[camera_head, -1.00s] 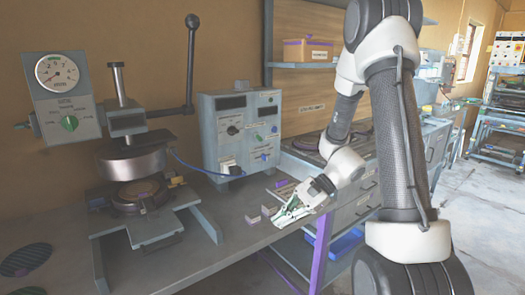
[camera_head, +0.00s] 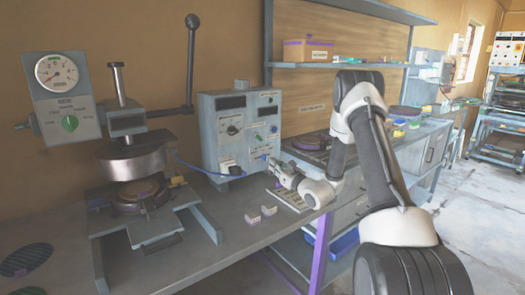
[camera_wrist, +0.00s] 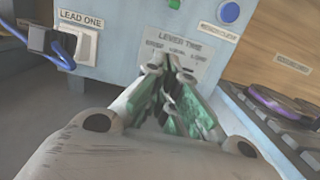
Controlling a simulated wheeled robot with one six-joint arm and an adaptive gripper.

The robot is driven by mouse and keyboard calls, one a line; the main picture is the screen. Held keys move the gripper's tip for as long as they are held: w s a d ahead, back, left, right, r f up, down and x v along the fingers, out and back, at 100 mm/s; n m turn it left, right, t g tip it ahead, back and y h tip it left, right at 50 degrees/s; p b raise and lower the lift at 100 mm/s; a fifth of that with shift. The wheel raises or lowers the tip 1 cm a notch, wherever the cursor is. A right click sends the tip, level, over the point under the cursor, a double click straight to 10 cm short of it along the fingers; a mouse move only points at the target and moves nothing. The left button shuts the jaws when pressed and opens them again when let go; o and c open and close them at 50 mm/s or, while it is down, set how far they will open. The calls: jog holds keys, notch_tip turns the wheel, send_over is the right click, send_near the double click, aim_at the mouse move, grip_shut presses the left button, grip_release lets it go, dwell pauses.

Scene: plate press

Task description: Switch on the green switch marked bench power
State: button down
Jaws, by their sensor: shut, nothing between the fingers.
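A small green control (camera_head: 259,138) shows on the front of the grey control box (camera_head: 208,145). Its label is too small to read, so I cannot tell whether it is the bench power switch. My gripper (camera_head: 272,163) is low in front of the box's right side, below that control. In the wrist view my gripper (camera_wrist: 165,84) has its green-padded fingers shut and empty, pointing at a plate marked LEVER TRIM (camera_wrist: 180,50). The fingers hide part of that plate. I cannot tell whether they touch the box.
A blue button (camera_wrist: 229,12) sits above right of the fingers. A white LEAD ONE socket (camera_wrist: 85,42) with a plugged blue cable is on the left. The press (camera_head: 133,160) and gauge panel with a green knob (camera_head: 69,123) stand left.

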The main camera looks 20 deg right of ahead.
aim_at(256, 153)
jog(key=x, duration=0.9)
jog(key=shift+w+a, duration=0.15)
jog(key=shift+w, duration=0.1)
jog(key=shift+s+d+r, duration=0.1)
jog(key=shift+s+r, duration=0.05)
jog(key=shift+r, duration=0.4)
jog(key=shift+s+d+r, duration=0.1)
jog(key=shift+r, duration=0.45)
jog(key=shift+s+r, duration=0.35)
jog(key=shift+r, duration=0.35)
jog(key=shift+d+r, duration=0.1)
jog(key=shift+d, duration=0.05)
